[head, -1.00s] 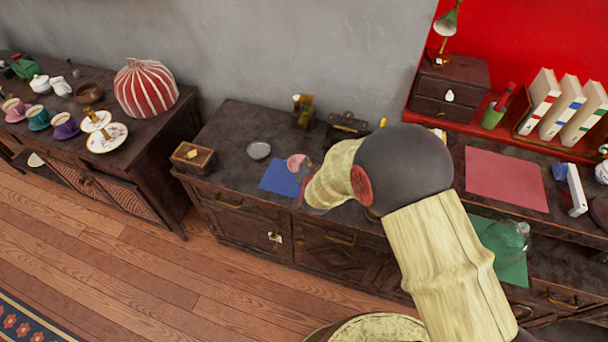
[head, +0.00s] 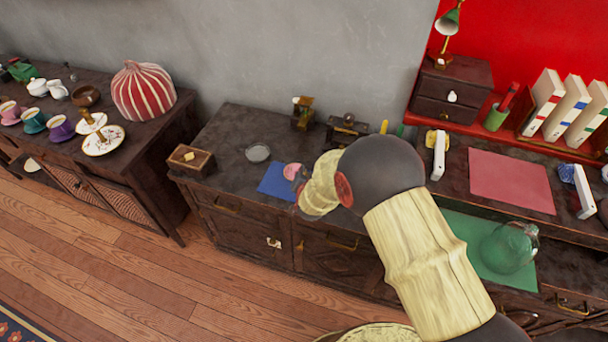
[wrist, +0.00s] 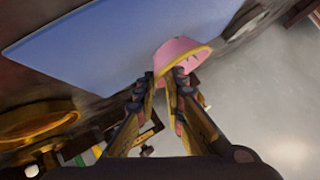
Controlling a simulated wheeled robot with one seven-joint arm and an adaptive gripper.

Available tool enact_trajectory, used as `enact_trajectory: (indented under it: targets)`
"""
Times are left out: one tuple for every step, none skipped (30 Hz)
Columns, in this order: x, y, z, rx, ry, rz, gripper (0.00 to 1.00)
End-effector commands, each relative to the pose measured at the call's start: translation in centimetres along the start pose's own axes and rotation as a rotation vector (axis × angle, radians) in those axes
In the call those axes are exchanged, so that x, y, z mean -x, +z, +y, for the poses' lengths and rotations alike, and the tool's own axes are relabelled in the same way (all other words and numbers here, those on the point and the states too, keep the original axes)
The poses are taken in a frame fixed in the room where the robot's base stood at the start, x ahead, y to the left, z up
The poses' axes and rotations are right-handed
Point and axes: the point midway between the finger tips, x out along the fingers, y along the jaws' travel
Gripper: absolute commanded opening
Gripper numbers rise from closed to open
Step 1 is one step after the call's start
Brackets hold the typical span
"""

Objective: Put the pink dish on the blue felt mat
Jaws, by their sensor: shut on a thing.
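The pink dish (head: 292,171) is at the far right edge of the blue felt mat (head: 273,182) in the head view. In the wrist view the pink dish (wrist: 183,54) is tilted, with a yellowish rim, and overlaps the blue mat (wrist: 90,45). My gripper (wrist: 165,79) is shut on the dish near its rim. I cannot tell whether the dish touches the mat. In the head view my arm hides part of the area right of the mat, and the fingers barely show.
A small grey dish (head: 258,153) and a wooden box (head: 191,160) stand left of the mat. Dark brass-coloured objects (head: 303,113) stand behind it. A pink mat (head: 511,181) and a green mat with a glass jar (head: 510,247) lie to the right.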

Motion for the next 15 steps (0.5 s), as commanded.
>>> enact_trajectory:
  targets:
    - [-0.08, 0.14, 0.11, 0.000, 0.001, -0.001, 0.11]
    - [-0.06, 0.11, 0.09, 0.000, 0.001, -0.001, 0.13]
    - [-0.05, 0.11, 0.09, 0.000, 0.001, -0.001, 0.15]
    - [-0.05, 0.10, 0.09, 0.000, 0.001, -0.001, 0.17]
    - [-0.04, 0.10, 0.09, 0.000, 0.001, -0.001, 0.19]
    - [-0.04, 0.10, 0.08, 0.000, 0.001, -0.001, 0.19]
    - [-0.04, 0.10, 0.08, 0.000, 0.001, -0.001, 0.19]
    - [-0.04, 0.10, 0.08, 0.000, 0.001, -0.001, 0.19]
    - [-0.04, 0.10, 0.08, 0.000, 0.001, -0.001, 0.19]
    - [-0.04, 0.10, 0.08, 0.000, 0.001, -0.001, 0.19]
    - [-0.04, 0.10, 0.08, 0.000, 0.001, -0.001, 0.19]
    - [-0.04, 0.10, 0.08, 0.000, 0.001, -0.001, 0.19]
    - [-0.03, 0.08, 0.07, 0.000, 0.001, -0.001, 0.19]
    - [0.00, 0.04, 0.04, 0.000, 0.001, -0.001, 0.19]
    - [0.08, -0.05, -0.03, 0.000, 0.001, -0.001, 0.19]
